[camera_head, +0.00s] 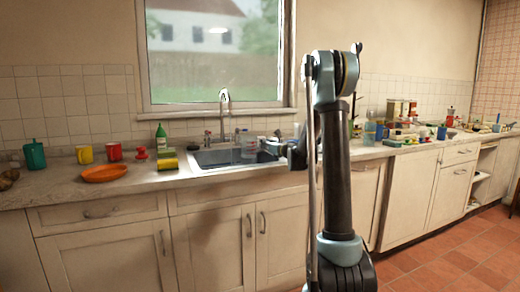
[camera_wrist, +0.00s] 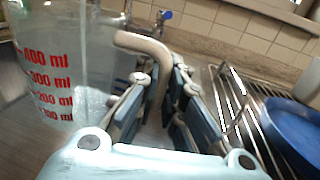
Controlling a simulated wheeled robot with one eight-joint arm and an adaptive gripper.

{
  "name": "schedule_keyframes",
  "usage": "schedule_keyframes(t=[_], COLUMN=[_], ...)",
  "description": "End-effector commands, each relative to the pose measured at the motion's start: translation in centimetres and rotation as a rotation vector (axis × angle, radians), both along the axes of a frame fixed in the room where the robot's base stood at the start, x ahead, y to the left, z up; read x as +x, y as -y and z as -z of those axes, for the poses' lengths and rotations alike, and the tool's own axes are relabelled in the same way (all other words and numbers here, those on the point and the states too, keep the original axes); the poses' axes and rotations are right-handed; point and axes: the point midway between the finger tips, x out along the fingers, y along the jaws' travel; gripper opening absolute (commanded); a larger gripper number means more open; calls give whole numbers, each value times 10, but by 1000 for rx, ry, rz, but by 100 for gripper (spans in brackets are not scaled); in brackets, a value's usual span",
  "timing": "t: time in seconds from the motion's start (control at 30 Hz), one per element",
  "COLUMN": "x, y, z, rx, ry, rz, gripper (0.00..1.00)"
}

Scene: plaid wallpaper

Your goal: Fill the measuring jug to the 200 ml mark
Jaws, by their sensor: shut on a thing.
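The clear measuring jug (camera_wrist: 85,60) with red ml marks fills the left of the wrist view. In the head view the jug (camera_head: 249,147) shows small at the sink (camera_head: 210,160), near the tap (camera_head: 224,97). Its beige curved handle (camera_wrist: 150,46) runs between the fingers of my gripper (camera_wrist: 158,98), which is shut on it. The jug looks slightly tilted in the wrist view, whose camera is itself angled. A blue-capped tap knob (camera_wrist: 163,16) is behind it.
A metal drying rack (camera_wrist: 235,90) with a blue dish (camera_wrist: 292,130) is right of my gripper. Left of the sink are a green bottle (camera_head: 161,136), a sponge (camera_head: 167,159) and an orange plate (camera_head: 104,173). Several items crowd the counter at right.

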Motion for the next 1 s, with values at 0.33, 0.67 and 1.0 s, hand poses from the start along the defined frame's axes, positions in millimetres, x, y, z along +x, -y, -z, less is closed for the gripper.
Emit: schedule_keyframes(t=[0.33, 0.67, 1.0], x=[17, 27, 27], y=[-25, -40, -40], z=[4, 6, 6], rx=[1, 1, 1], ry=[1, 1, 1], rz=[-1, 0, 1], gripper=[0, 0, 0])
